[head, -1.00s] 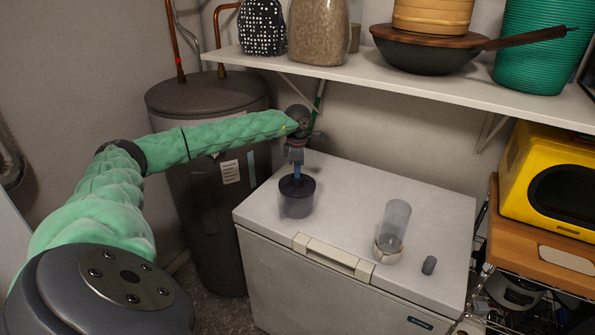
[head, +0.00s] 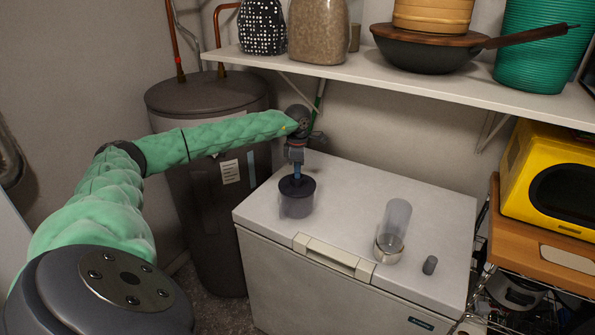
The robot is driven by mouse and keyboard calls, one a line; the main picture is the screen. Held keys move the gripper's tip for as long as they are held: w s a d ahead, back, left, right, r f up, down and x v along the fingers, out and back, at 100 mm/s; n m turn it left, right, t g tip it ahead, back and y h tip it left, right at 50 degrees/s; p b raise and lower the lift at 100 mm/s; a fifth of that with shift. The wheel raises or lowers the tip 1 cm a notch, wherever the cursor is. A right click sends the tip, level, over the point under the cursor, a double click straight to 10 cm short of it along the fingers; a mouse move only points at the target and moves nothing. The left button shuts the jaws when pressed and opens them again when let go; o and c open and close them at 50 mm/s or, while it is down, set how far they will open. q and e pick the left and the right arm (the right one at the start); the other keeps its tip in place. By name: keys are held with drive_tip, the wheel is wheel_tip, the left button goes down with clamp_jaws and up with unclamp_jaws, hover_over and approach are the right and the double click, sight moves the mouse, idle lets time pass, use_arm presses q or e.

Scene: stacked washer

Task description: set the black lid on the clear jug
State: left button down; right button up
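The black lid (head: 297,184) is at the top of the clear jug (head: 297,207), which stands upright on the back left of the white chest freezer. The lid looks level and over the jug's mouth; whether it is fully seated is too small to tell. My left gripper (head: 297,176) points straight down over the middle of the lid, with its narrow fingers reaching the lid's top. The fingers show as one thin strip, so their gap and any grip on the lid cannot be made out. My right gripper is not in view.
The freezer top (head: 345,195) is clear around the jug. A loaded shelf (head: 400,85) hangs above the back. A dark tank (head: 210,130) stands to the left.

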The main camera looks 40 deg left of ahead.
use_arm(q)
drive_tip(key=shift+f, duration=0.45)
drive_tip(key=c, duration=2)
unclamp_jaws()
drive_tip(key=shift+o, duration=0.2)
wheel_tip(320, 180, up, 11)
drive_tip(key=p, duration=0.3)
drive_tip(key=shift+r, duration=0.1)
